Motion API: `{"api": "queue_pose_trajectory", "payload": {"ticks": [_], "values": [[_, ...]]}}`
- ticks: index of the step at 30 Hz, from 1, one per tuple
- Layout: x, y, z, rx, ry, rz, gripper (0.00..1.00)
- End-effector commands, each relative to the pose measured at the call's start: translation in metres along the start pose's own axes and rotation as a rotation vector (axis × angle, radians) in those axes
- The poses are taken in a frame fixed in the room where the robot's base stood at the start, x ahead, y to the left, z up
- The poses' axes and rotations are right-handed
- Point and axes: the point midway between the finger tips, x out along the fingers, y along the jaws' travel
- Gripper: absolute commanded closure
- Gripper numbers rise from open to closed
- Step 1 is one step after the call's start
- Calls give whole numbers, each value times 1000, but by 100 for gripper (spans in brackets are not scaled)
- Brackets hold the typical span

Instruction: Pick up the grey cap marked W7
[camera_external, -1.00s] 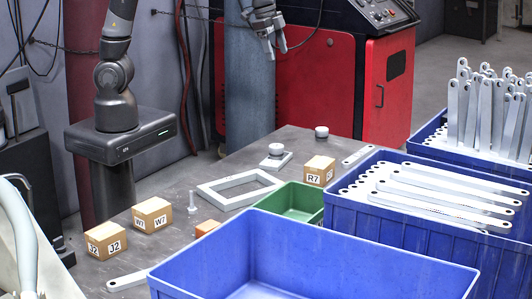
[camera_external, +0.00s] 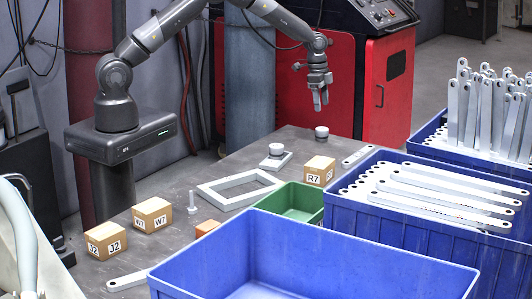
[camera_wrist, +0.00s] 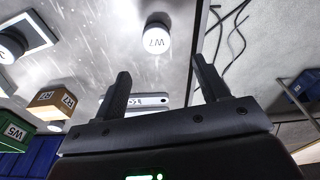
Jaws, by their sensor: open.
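The cap marked W7 (camera_wrist: 156,40) is a short, pale grey-white round piece with a darker lower part. It stands near the table's far edge, and it also shows in the external view (camera_external: 321,132). My gripper (camera_external: 319,104) is above this cap, pointing down, with a gap between them. In the wrist view my gripper (camera_wrist: 160,72) has its two fingers apart with nothing between them, and the cap appears just beyond the fingertips. A similar pale cap (camera_external: 276,149) stands on a small light plate to the left.
Blue crates (camera_external: 400,215) of metal strips stand to the right. A red machine (camera_external: 385,90) stands behind the table. Table around the W7 cap is clear.

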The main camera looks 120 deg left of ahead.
Motion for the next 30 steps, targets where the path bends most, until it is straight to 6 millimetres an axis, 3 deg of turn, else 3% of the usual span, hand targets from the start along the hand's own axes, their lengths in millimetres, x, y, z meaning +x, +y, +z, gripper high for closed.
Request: {"api": "queue_pose_trajectory", "payload": {"ticks": [9,17,24,30], "values": [[45,1,1,0,-2,2,33],[66,3,3,-1,-2,1,33],[101,5,6,-1,-2,2,33],[105,4,5,-1,0,0,33]]}}
